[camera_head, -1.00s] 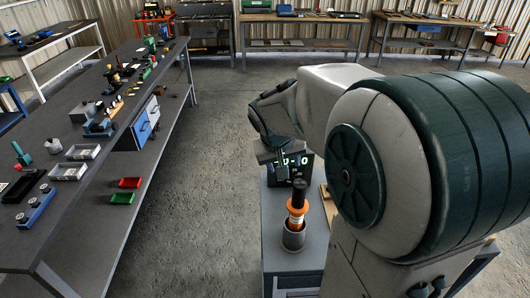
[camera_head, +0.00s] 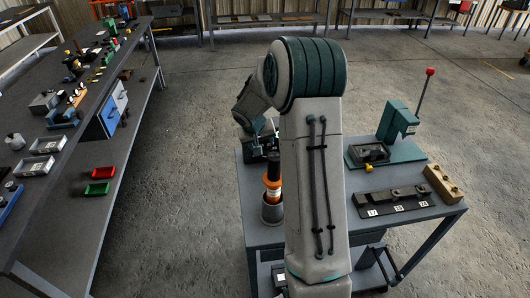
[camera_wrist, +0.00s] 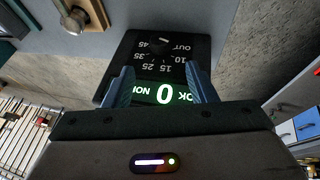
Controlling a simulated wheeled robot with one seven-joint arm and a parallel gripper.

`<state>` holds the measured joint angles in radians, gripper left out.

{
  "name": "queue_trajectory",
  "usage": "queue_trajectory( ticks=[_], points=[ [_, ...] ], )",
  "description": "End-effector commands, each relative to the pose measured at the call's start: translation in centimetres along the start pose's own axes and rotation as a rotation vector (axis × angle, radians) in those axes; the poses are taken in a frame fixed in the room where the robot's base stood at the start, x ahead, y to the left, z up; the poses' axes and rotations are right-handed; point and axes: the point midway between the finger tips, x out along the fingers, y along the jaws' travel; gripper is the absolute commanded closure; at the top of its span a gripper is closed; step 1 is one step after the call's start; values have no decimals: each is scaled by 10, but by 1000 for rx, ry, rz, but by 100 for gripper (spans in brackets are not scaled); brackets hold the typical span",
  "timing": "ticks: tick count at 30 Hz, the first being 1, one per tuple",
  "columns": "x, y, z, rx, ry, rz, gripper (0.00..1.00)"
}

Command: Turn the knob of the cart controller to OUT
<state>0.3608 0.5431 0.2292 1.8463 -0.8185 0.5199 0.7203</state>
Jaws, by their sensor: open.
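The cart controller (camera_wrist: 118,62) is a black box. In the wrist view its dial shows upside down, marked 10, 15, 25, 35, 45 and OUT. The dark knob (camera_wrist: 157,49) sits amid these marks. A pale mark shows near its upper edge, but I cannot tell for certain where it points. In the head view my arm mostly hides the controller and gripper.
A green press (camera_head: 395,122) with a red-tipped lever and a dark fixture strip (camera_head: 395,202) stand right. A long bench (camera_head: 60,205) stands left.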

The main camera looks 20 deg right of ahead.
Motion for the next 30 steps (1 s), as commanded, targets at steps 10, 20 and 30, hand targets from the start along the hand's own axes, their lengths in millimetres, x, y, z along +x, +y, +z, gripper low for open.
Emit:
queue_trajectory(
  ticks=[10,20,30],
  points=[
    [57,0,0,-1,-3,0,49],
    [90,0,0,-1,-1,0,49],
    [94,0,0,1,0,0,49]
  ],
)
